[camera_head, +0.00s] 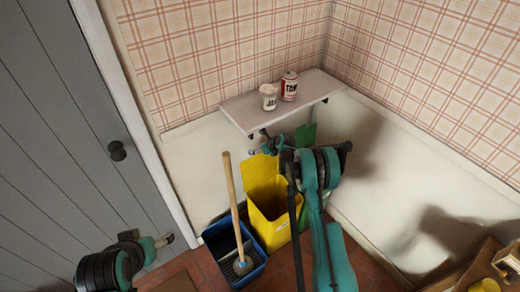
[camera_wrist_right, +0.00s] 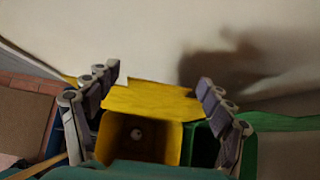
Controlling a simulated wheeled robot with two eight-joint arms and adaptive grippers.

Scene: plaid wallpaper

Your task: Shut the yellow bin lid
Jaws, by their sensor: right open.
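The yellow bin (camera_head: 270,226) stands on the floor below the shelf. Its lid (camera_head: 259,172) is up and tilted back toward the wall, leaving the opening uncovered. In the right wrist view the yellow lid (camera_wrist_right: 150,101) lies between the spread fingers of my right gripper (camera_wrist_right: 158,82), with the dark inside of the bin in front and a small round pale thing in it. My right gripper (camera_head: 274,143) is open behind the top of the lid in the head view; whether it touches the lid I cannot tell. My left gripper (camera_head: 164,240) is low at the left, its fingers unclear.
A green bin (camera_head: 305,136) stands beside the yellow one. A blue bin (camera_head: 250,276) with a wooden-handled tool (camera_head: 231,195) is at its left. Above, a wall shelf (camera_head: 245,110) bears a cup (camera_head: 268,97) and a can (camera_head: 289,86). A grey door (camera_head: 70,130) is at the left.

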